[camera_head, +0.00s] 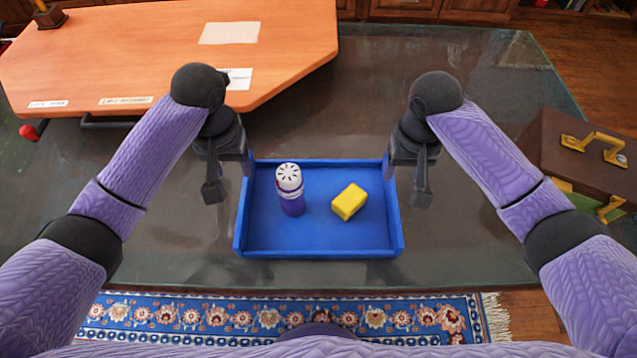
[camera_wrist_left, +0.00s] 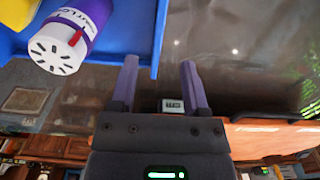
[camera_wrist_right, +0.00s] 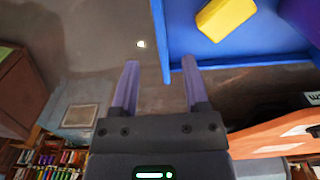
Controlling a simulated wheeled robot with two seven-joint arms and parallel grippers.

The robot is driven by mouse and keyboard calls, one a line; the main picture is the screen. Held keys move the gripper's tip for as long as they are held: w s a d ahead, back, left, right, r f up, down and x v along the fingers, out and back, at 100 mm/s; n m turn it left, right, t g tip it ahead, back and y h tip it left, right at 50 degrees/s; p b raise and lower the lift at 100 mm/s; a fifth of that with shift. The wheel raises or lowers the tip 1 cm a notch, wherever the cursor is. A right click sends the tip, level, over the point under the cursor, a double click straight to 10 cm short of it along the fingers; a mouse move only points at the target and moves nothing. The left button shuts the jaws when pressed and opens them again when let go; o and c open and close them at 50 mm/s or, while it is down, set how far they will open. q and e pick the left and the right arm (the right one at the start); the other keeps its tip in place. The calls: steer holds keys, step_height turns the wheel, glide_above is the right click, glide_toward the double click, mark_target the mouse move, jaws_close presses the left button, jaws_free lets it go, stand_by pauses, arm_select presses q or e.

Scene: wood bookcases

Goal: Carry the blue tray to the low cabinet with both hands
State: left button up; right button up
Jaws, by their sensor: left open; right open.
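The blue tray (camera_head: 318,243) lies on a dark glossy table. It holds an upright purple bottle with a white perforated lid (camera_head: 290,188) on its left side and a yellow block (camera_head: 349,202) right of centre. My left gripper (camera_head: 230,180) is open at the tray's left wall. In the left wrist view the tray wall (camera_wrist_left: 157,40) runs just beyond the gap between the fingers (camera_wrist_left: 160,85). My right gripper (camera_head: 406,182) is open at the right wall. In the right wrist view the wall (camera_wrist_right: 163,45) lies ahead of the gap between the fingers (camera_wrist_right: 157,85). Contact is unclear.
An orange wooden board (camera_head: 170,50) covers the table's back left, with paper sheets on it. A brown case with yellow fittings (camera_head: 585,155) stands at the right. A patterned blue rug (camera_head: 270,318) lies on the floor in front. The glossy table (camera_head: 480,90) is clear at the back right.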

mark_target(243, 195)
arm_select(q)
steer(key=shift+s, duration=0.2)
arm_select(e)
steer(key=shift+s, duration=0.2)
arm_select(q)
step_height(243, 195, down, 10)
arm_select(e)
step_height(243, 195, down, 10)
arm_select(q)
jaws_close()
arm_select(e)
jaws_close()
arm_select(q)
steer(key=shift+w, duration=0.1)
arm_select(e)
steer(key=shift+w, duration=0.1)
stand_by(0.7)
